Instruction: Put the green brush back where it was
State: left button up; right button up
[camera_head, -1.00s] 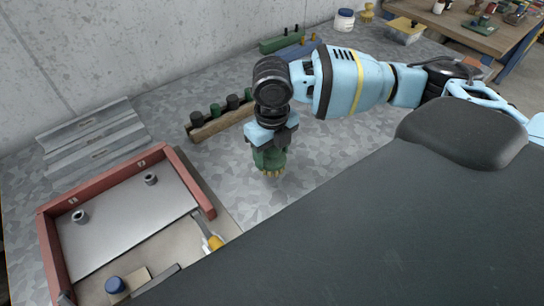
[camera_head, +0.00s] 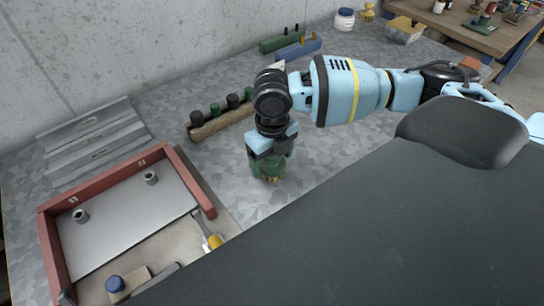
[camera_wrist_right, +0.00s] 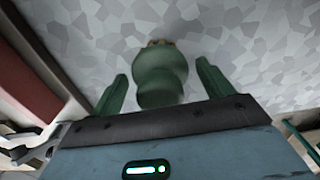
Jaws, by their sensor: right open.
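The green brush (camera_head: 270,168) stands upright on the grey mottled tabletop, bristles down, right of the red-framed tray. My right gripper (camera_head: 271,156) is right above it with its fingers around its upper part. In the right wrist view the brush (camera_wrist_right: 160,75) sits between the two green fingers of the gripper (camera_wrist_right: 162,85). A gap shows on each side, so the gripper is open and does not grip it. The gripper partly hides the brush's top in the head view. My left gripper is not in view.
A wooden block (camera_head: 222,122) with several dark and green knobs lies behind the brush. The red-framed tray (camera_head: 48,255) stands at the left, with a yellow-handled brush (camera_head: 213,241) at its right edge. Green (camera_head: 281,41) and blue (camera_head: 299,49) holders stand farther back.

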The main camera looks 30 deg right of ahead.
notch_tip(320, 180, up, 12)
jog(key=shift+r+p, duration=0.2)
jog(key=shift+p, duration=0.1)
